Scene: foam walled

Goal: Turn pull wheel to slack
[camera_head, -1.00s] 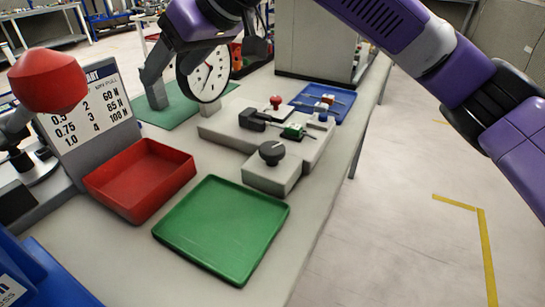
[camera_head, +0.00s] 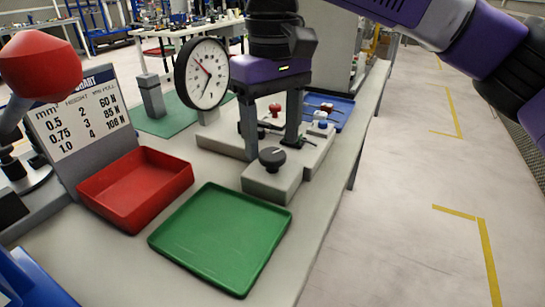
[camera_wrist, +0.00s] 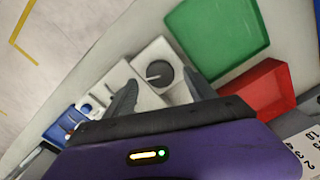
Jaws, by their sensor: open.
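The pull wheel appears to be the dark round knob (camera_head: 272,157) with a pale pointer line, on top of a light grey block (camera_head: 271,183). The knob also shows in the wrist view (camera_wrist: 159,73), near the gap between my fingertips. My gripper (camera_head: 272,143) points down, open and empty, with its fingers on either side just behind and above the knob in the head view. I cannot tell the exact height gap, and no contact is visible. A round dial gauge (camera_head: 203,73) with a white face stands to the left of my gripper.
A green tray (camera_head: 222,240) lies in front of the block, and a red bin (camera_head: 137,187) is at left. A chart board (camera_head: 82,118) and a red rounded object (camera_head: 40,64) stand further left. A blue tray (camera_head: 341,108) is behind; the fixture is partly hidden by my fingers.

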